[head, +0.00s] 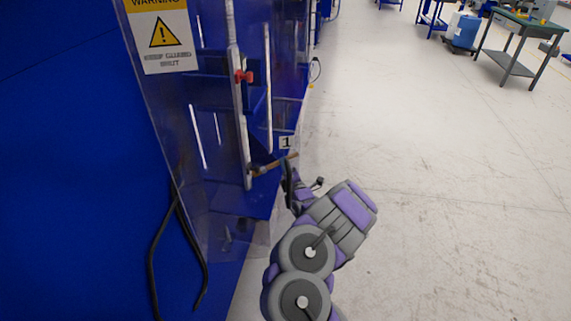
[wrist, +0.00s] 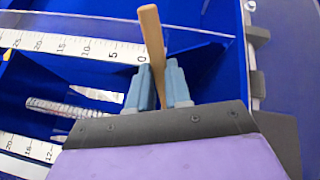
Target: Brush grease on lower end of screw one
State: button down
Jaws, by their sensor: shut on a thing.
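My gripper (head: 287,168) is shut on a brush with a brown wooden handle (head: 291,157). In the head view the brush lies nearly level, its darker end pointing left, close to the lower end of a pale upright strip. I cannot tell whether it touches anything. In the wrist view the handle (wrist: 151,35) stands up between the two grey-blue fingers, and the bristles are hidden. A silver threaded screw (wrist: 62,108) shows left of the fingers, between two rulers. A white label marked 1 (head: 286,142) is just above the brush handle.
A clear guard panel (head: 185,130) with a warning sign (head: 162,35) stands at left of the blue machine. A red clamp or knob (head: 243,76) sits higher up. Rulers (wrist: 70,46) run along the blue frame. Open floor (head: 450,180) lies to the right.

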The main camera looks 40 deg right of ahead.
notch_tip(320, 180, down, 2)
jog(key=shift+f, duration=0.1)
jog(key=shift+d, duration=0.1)
jog(key=shift+s+d, duration=0.95)
jog(key=shift+s, duration=0.2)
jog(key=shift+s+d, duration=0.95)
jog(key=shift+s, duration=0.2)
jog(key=shift+s+d, duration=0.95)
jog(key=shift+s, duration=0.2)
jog(key=shift+s, duration=0.15)
